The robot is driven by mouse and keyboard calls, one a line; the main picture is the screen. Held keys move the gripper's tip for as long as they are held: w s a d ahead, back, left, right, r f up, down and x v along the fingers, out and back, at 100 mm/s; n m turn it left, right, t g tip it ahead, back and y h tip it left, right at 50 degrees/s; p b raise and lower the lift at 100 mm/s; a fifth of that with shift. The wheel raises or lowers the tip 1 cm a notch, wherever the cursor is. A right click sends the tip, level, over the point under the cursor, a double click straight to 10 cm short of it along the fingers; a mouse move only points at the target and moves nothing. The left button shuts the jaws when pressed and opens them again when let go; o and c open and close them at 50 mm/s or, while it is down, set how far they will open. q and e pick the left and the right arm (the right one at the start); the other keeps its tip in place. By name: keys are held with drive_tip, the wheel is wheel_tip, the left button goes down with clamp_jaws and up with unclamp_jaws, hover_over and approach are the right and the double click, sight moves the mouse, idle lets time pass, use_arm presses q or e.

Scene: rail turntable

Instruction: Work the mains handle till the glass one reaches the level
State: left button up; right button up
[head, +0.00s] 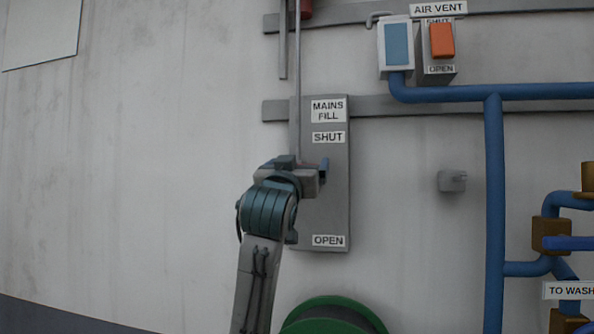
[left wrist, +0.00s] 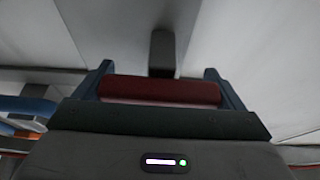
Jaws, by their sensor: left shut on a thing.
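The mains fill plate (head: 322,215) is a tall grey panel on the wall, labelled SHUT near its top and OPEN at its bottom. My left gripper (head: 322,170) is at this plate, between the two labels and nearer SHUT. In the left wrist view, the fingers are shut on a dark red bar, the mains handle (left wrist: 160,92), with a finger at each end. The gripper hides the handle in the head view. No glass with a level mark can be made out. My right gripper is not in view.
Above right are a blue-windowed box (head: 397,45) and the air vent plate with an orange handle (head: 442,40). Blue pipes (head: 494,200) run down the right side. A small grey block (head: 452,181) juts from the wall. A green round thing (head: 335,308) is below.

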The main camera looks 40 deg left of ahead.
use_arm(q)
wheel_tip(320, 180, up, 3)
drive_tip(key=shift+s+r+p, duration=0.1)
drive_tip(key=shift+r+p, duration=0.05)
drive_tip(key=shift+p, duration=0.2)
drive_tip(key=o, duration=1.1)
drive_tip(key=shift+s+d+f+b, duration=0.15)
drive_tip(key=shift+s+f+b, duration=0.05)
drive_tip(key=shift+f+b, duration=0.15)
drive_tip(key=b+v, duration=0.5)
drive_tip(key=v, duration=0.5)
